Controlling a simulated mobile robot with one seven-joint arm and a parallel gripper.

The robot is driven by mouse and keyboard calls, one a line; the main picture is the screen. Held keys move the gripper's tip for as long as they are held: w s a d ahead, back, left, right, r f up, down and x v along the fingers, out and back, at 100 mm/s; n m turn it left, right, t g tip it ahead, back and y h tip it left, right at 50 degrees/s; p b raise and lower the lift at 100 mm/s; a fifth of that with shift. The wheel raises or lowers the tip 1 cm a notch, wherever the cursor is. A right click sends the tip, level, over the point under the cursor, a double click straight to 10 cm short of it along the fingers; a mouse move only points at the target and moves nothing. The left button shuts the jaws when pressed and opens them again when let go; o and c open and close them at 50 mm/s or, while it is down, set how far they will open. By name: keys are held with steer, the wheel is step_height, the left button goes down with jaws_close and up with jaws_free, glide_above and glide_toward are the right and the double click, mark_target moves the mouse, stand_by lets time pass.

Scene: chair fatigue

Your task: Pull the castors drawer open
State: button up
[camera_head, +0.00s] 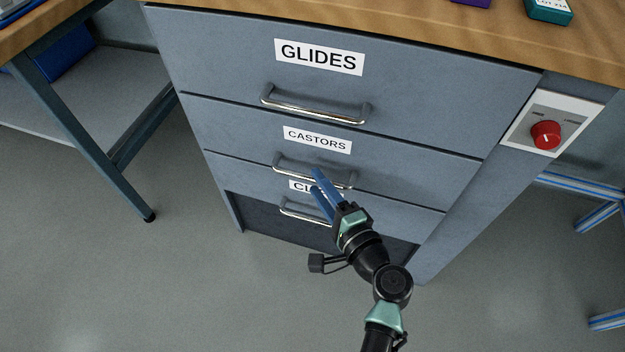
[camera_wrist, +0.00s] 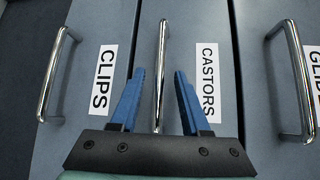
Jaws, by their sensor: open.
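The castors drawer (camera_head: 400,178) is the middle grey drawer of the cabinet, under a white CASTORS label (camera_head: 317,140). Its front looks flush with the others. Its curved metal handle (camera_head: 290,171) runs across below the label, and the handle also shows in the wrist view (camera_wrist: 163,60). My gripper (camera_head: 318,180) is in front of this handle, with its blue fingers over the handle's right part. In the wrist view the open fingers (camera_wrist: 158,78) stand on either side of the handle, with gaps visible. I cannot tell how deep the handle lies between them.
The GLIDES drawer (camera_head: 420,95) is above, with its own handle (camera_head: 315,107). The CLIPS drawer handle (camera_head: 303,214) is close below. A red knob (camera_head: 546,134) sits on a white panel at right. A bench leg (camera_head: 85,140) stands at left. Floor in front is clear.

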mark_target(315, 182)
steer(key=shift+b+x, duration=0.3)
steer(key=shift+x, duration=1.3)
jaws_close()
